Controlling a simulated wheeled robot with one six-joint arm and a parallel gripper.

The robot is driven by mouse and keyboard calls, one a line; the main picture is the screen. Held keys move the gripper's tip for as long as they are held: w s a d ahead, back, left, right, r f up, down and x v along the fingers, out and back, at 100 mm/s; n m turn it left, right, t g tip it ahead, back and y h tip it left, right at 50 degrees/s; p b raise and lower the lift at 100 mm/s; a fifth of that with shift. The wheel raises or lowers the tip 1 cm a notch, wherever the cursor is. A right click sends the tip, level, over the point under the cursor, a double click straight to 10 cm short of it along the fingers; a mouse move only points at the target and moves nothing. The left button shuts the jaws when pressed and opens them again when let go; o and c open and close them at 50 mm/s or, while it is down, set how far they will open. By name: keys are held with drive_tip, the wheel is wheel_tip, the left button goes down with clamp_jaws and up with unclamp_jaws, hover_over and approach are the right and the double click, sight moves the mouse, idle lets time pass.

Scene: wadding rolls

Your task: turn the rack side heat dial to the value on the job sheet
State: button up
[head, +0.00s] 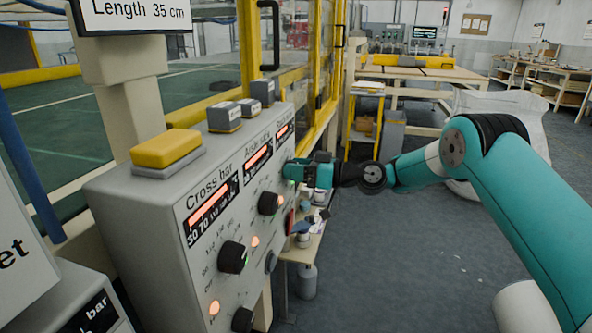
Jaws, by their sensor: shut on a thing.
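The grey control panel (150,225) stands at the left with its face to the right. Its nearest section reads "Cross bar" and has a black dial (233,257). The middle section has another black dial (269,203). The farthest section has a small red display (282,132), and its label is too small to read surely. My gripper (291,171) reaches in from the right against this far section, shut on what seems to be its dial. The dial and its pointer are hidden behind the gripper.
A yellow button (166,148) and several small grey blocks sit on the panel top. A yellow-framed machine guard (326,75) rises behind. A low bench (302,245) with small items stands below my gripper. The floor to the right is mostly clear.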

drive_tip(key=m, duration=0.5)
drive_tip(key=shift+w+d+m, duration=0.1)
drive_tip(key=shift+d+m, duration=0.05)
drive_tip(key=shift+m, duration=0.15)
drive_tip(key=m+p, duration=0.2)
drive_tip(key=m, duration=0.4)
drive_tip(key=shift+w+f, duration=0.1)
drive_tip(key=shift+f, duration=0.05)
drive_tip(key=o, duration=0.9)
drive_tip(key=shift+d, duration=0.15)
